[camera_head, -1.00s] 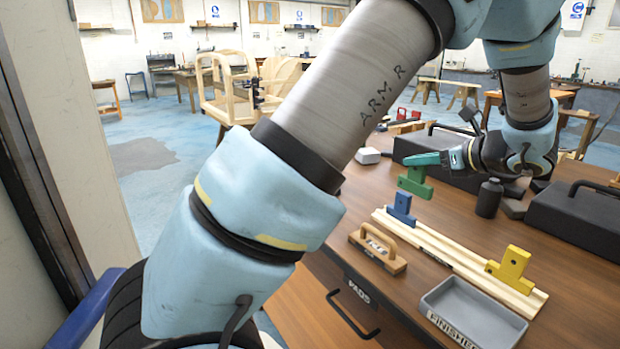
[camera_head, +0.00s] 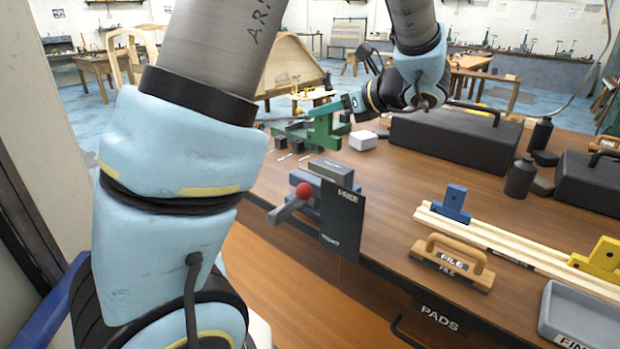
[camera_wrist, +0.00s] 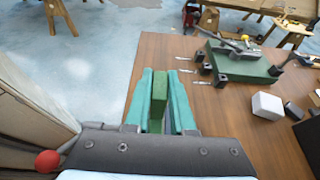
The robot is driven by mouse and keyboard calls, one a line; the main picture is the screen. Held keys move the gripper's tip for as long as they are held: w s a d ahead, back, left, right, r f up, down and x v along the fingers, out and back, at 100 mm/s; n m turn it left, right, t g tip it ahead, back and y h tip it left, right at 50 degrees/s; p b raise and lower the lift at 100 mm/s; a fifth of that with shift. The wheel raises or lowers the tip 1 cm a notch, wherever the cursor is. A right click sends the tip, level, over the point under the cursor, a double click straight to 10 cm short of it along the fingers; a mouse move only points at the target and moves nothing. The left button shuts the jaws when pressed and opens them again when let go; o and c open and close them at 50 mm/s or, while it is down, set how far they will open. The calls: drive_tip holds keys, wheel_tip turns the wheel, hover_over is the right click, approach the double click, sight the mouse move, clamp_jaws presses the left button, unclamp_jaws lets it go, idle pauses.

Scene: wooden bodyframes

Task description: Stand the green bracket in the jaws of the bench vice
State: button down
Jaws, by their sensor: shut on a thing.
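The green bracket (camera_head: 327,131) is held in my gripper (camera_head: 320,109), whose teal fingers are shut on its upper part. In the wrist view the bracket (camera_wrist: 158,98) shows as a green slab between the two fingers (camera_wrist: 158,88). The bench vice (camera_head: 332,181) is grey, with a red ball (camera_head: 304,190) on its handle, at the table's near left edge. In the head view the bracket appears above and behind the vice, apart from it. The wrist view shows only the red ball (camera_wrist: 47,162) at the lower left; my gripper hides most of the vice.
A green-based fixture (camera_wrist: 240,66) stands beyond the gripper, with a white block (camera_head: 363,140) nearby. A blue bracket (camera_head: 455,198) and yellow bracket (camera_head: 598,258) stand on a wooden rail. A file block (camera_head: 452,262), grey tray (camera_head: 582,312) and black cases (camera_head: 450,138) are to the right.

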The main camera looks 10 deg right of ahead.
sight(330, 129)
drive_tip(key=f, duration=0.3)
drive_tip(key=f+p, duration=0.1)
drive_tip(key=f, duration=0.1)
drive_tip(key=shift+w+a, duration=0.1)
drive_tip(key=shift+a, duration=0.15)
drive_tip(key=shift+f+p, duration=0.45)
drive_tip(key=shift+f, duration=2.05)
drive_tip(key=shift+f, duration=0.15)
drive_tip(key=c, duration=0.8)
unclamp_jaws()
drive_tip(key=shift+o, duration=0.2)
drive_tip(key=shift+r, duration=0.2)
drive_tip(key=b+v, duration=0.2)
drive_tip(key=v, duration=1)
drive_tip(key=shift+b, duration=0.3)
